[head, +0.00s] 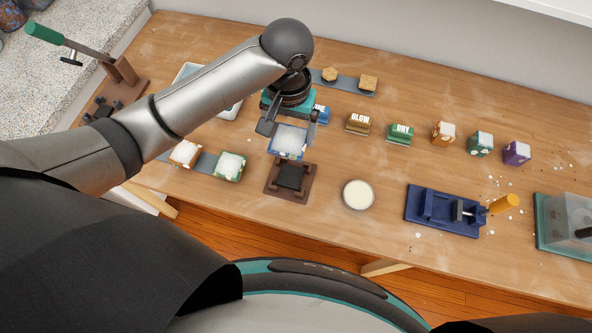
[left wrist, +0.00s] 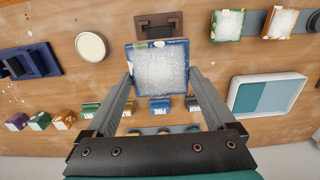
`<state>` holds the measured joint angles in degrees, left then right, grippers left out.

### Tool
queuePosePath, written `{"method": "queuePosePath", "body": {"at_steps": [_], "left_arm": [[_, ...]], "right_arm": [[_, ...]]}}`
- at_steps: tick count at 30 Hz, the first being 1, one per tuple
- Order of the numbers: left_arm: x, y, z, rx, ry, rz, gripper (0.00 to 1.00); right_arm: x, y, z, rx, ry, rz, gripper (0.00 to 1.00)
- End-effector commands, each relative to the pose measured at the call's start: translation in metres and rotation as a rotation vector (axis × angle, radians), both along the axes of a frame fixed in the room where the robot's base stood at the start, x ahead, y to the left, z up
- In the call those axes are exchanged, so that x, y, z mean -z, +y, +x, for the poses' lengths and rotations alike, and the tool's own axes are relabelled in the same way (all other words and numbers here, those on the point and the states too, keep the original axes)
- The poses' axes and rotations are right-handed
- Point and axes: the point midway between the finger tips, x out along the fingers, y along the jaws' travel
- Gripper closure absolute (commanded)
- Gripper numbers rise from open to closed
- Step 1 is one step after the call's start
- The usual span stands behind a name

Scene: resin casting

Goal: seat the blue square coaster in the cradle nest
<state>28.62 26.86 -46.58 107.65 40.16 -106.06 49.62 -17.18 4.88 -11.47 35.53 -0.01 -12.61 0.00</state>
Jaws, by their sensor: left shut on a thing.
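The blue square coaster (head: 289,141) has a blue rim and a frosty white middle. My left gripper (head: 288,127) is shut on it, with one finger at each side edge. In the left wrist view the coaster (left wrist: 160,68) sits between the two fingertips (left wrist: 162,80) and faces the camera. The cradle nest (head: 271,194) is a brown square base with a black raised block in its middle. The coaster appears above the table, just behind the nest in the head view. The nest also shows beyond the coaster in the left wrist view (left wrist: 144,22). My right gripper is not in view.
An orange-rimmed coaster (head: 185,153) and a green-rimmed coaster (head: 230,166) lie left of the nest. A round cream dish (head: 358,195) stands to its right, then a navy fixture (head: 432,215). Several labelled blocks, including GLOW (head: 358,124) and DRY (head: 400,135), stand farther back.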

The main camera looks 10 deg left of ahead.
Motion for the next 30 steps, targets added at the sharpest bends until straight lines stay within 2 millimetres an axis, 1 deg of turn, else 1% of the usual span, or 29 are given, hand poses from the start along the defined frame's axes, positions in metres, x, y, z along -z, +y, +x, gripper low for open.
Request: {"method": "queuePosePath", "body": {"at_steps": [1,3,9,12,15,20,25,27,30], "left_arm": [[0.018,0.001,-0.001,-0.003,0.006,0.003,0.69],[0.037,0.001,-0.001,-0.002,0.006,0.003,0.69],[0.090,0.001,-0.001,-0.002,0.003,0.003,0.69],[0.110,0.000,0.000,-0.001,0.002,0.001,0.69],[0.123,0.000,0.000,-0.001,0.001,0.001,0.69],[0.135,0.000,0.000,-0.002,0.001,0.001,0.69],[0.162,0.000,-0.001,-0.001,0.002,0.001,0.69],[0.168,0.000,0.000,-0.001,0.001,0.001,0.69],[0.171,0.000,0.000,-0.001,-0.001,0.000,0.69]], "right_arm": [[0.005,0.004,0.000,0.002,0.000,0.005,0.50],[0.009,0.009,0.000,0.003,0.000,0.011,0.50],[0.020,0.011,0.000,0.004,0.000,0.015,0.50],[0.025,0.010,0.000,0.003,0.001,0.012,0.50],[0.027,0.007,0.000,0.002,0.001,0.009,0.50],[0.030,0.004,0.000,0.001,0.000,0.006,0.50],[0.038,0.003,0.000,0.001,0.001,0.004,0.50],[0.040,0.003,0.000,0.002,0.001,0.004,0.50],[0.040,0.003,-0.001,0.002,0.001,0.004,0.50]]}}
